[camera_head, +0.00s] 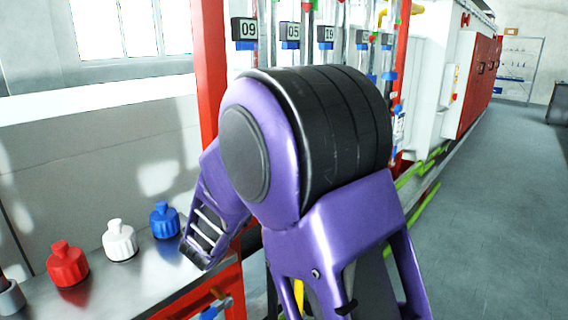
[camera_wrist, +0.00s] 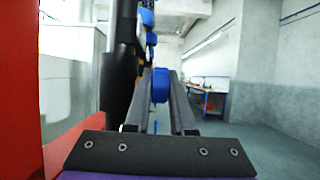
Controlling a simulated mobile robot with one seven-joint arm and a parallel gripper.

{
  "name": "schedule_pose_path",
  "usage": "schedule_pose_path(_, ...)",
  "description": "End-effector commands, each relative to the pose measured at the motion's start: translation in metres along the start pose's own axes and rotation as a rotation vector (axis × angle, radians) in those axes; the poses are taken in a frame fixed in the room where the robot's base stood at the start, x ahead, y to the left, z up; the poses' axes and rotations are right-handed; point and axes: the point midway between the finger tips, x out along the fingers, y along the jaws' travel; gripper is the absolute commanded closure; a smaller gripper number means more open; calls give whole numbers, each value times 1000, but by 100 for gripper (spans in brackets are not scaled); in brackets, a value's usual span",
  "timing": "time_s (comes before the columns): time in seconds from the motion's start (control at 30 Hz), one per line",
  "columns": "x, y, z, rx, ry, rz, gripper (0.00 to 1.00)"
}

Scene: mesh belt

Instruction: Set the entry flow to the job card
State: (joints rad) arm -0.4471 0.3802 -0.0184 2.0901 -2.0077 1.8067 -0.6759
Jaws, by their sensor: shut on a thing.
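A row of flow tubes with small number displays stands behind my arm in the head view. The readable displays are 09 (camera_head: 244,29), 05 (camera_head: 290,31) and 19 (camera_head: 326,34); those farther right are too small to read. Blue parts sit below the displays. In the wrist view my gripper (camera_wrist: 160,98) has its two dark fingers on either side of a round blue knob (camera_wrist: 160,84) and is shut on it. In the head view my purple arm hides the gripper and the lower tubes. I cannot make out a job card.
A red bottle (camera_head: 67,264), a white bottle (camera_head: 120,240) and a blue bottle (camera_head: 164,220) stand on a metal ledge at the left. A red post (camera_head: 208,70) rises beside the tubes. Green pipes (camera_head: 424,206) run low at the right. The floor (camera_head: 490,220) at the right is clear.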

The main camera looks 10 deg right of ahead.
Motion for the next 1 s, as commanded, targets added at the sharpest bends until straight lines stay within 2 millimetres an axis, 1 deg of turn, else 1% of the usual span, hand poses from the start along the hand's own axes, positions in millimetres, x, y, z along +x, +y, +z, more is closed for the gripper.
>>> schedule_pose_path(0.13,-1,1,-1,-2,-72,3,100)
schedule_pose_path(0.33,-1,0,0,-1,-129,2,100)
schedule_pose_path(0.87,0,0,0,0,-147,1,100)
schedule_pose_path(0.9,0,0,0,0,-147,0,70)
schedule_pose_path(0.93,0,0,0,0,-147,0,65)
schedule_pose_path(1.0,0,0,0,0,-147,0,65)
